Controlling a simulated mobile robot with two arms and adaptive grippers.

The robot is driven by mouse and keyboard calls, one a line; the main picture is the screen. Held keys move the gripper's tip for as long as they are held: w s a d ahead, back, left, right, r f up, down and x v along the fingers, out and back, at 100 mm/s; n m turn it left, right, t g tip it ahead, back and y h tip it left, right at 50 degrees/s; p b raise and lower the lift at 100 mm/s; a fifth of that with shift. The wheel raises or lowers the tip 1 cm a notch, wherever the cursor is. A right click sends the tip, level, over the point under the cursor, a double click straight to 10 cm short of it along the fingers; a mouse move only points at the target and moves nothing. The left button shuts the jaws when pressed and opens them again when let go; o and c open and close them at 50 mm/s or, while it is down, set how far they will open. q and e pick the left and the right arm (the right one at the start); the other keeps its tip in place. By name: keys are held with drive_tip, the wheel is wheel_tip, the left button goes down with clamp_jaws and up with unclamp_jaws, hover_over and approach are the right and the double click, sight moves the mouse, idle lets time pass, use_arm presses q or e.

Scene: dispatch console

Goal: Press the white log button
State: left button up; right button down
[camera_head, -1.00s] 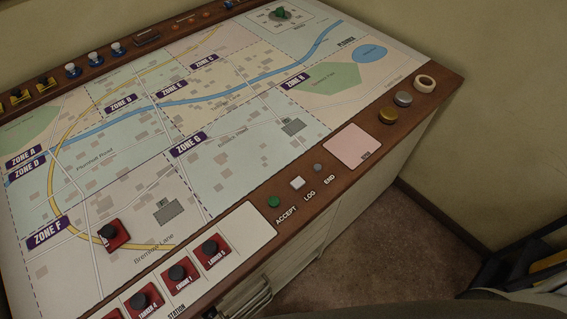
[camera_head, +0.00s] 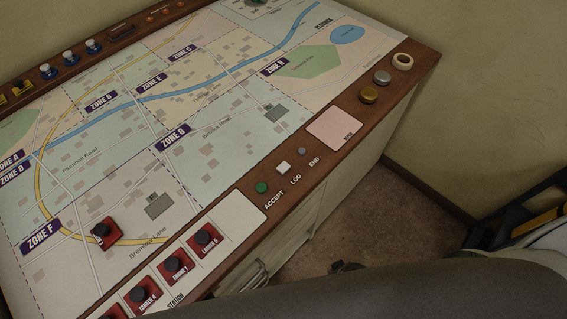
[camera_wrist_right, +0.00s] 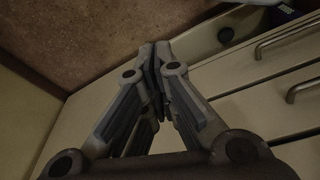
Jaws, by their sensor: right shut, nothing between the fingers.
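The white log button (camera_head: 283,168) sits on the wooden front edge of the console, above the LOG label. The green accept button (camera_head: 262,187) is to its left and the small grey end button (camera_head: 302,151) to its right. Nothing touches the log button. My right gripper (camera_wrist_right: 158,58) is shut and empty in the right wrist view, with cabinet drawers and the floor beyond it. The log button does not show in that view. My left gripper is not in view.
The map board (camera_head: 150,130) covers the console top, with red engine blocks (camera_head: 205,238) on it. A pink pad (camera_head: 335,127), round knobs and a tape roll (camera_head: 402,61) lie along the right edge. Drawer handles (camera_wrist_right: 285,38) stick out below. Carpet (camera_head: 365,215) lies right of the console.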

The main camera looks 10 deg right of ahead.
drive_tip(key=w+a+r+n+t+p, duration=0.1)
drive_tip(key=w+r, duration=0.2)
drive_tip(key=r, duration=0.6)
drive_tip(key=w+a+r+p, duration=0.1)
drive_tip(key=w+r, duration=0.2)
drive_tip(key=r, duration=0.6)
drive_tip(key=w+r+n+t, duration=0.1)
drive_tip(key=w+r, duration=0.3)
drive_tip(key=r, duration=0.4)
drive_tip(key=w+a+r+n+t+y, duration=0.1)
drive_tip(key=w+a+r+n, duration=0.1)
drive_tip(key=w+r+n, duration=0.1)
drive_tip(key=w+a+r+n+y, duration=0.1)
drive_tip(key=w+a+r+n, duration=0.2)
drive_tip(key=n, duration=0.3)
drive_tip(key=w+a+r+n+t+y, duration=0.1)
drive_tip(key=w+a+r+n, duration=0.1)
drive_tip(key=w+r+n, duration=0.2)
drive_tip(key=shift+w+a+r+n+t+y+p, duration=0.2)
drive_tip(key=shift+a+r+n+t+y+p, duration=0.15)
drive_tip(key=shift+r, duration=0.15)
drive_tip(key=w+r+n+y, duration=0.2)
drive_tip(key=w+r+n, duration=0.4)
drive_tip(key=n, duration=1)
drive_tip(key=shift+w+a+r, duration=0.2)
drive_tip(key=shift+w+a, duration=0.15)
drive_tip(key=shift+w, duration=0.05)
drive_tip(key=shift+f+t, duration=0.1)
drive_tip(key=shift+t, duration=0.15)
